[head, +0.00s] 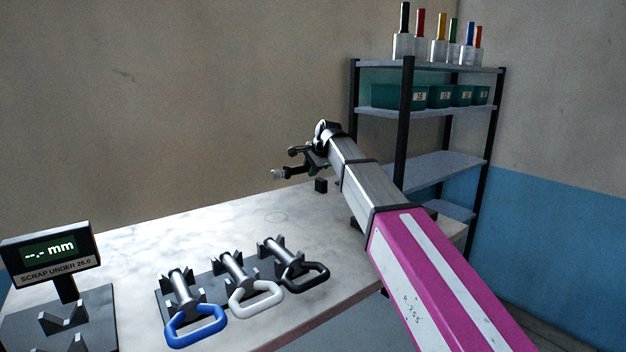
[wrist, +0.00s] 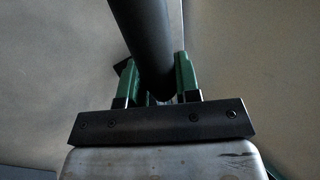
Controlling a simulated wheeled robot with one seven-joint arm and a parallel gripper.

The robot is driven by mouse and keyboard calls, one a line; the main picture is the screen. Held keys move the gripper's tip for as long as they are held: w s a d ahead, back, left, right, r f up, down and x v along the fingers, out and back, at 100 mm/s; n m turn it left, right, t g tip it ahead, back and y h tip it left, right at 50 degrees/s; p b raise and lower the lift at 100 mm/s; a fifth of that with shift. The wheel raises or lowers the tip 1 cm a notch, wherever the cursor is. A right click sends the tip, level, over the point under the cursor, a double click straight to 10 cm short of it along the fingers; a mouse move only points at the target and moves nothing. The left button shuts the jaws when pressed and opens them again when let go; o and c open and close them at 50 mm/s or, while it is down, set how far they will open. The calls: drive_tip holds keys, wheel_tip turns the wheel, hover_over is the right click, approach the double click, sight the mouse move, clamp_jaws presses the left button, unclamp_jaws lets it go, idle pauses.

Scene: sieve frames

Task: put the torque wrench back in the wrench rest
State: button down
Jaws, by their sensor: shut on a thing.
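My gripper (head: 308,161) is raised above the back of the bench in the head view. In the wrist view its green fingers (wrist: 155,78) are shut on a thick dark round bar (wrist: 138,30), which appears to be the torque wrench.
Three tools with blue (head: 196,327), white (head: 256,296) and black (head: 308,278) loop handles lie in a grey rack at the bench front. A display stand (head: 50,247) is at left. A shelf unit (head: 440,168) stands behind my arm. The bench's middle is clear.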

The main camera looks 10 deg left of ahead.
drive_tip(key=shift+w+d+f, duration=0.25)
drive_tip(key=shift+w, duration=0.05)
drive_tip(key=shift+f, duration=1.8)
drive_tip(key=c, duration=0.8)
unclamp_jaws()
drive_tip(key=shift+f, duration=0.1)
drive_tip(key=v, duration=1)
drive_tip(key=shift+s+d, duration=0.25)
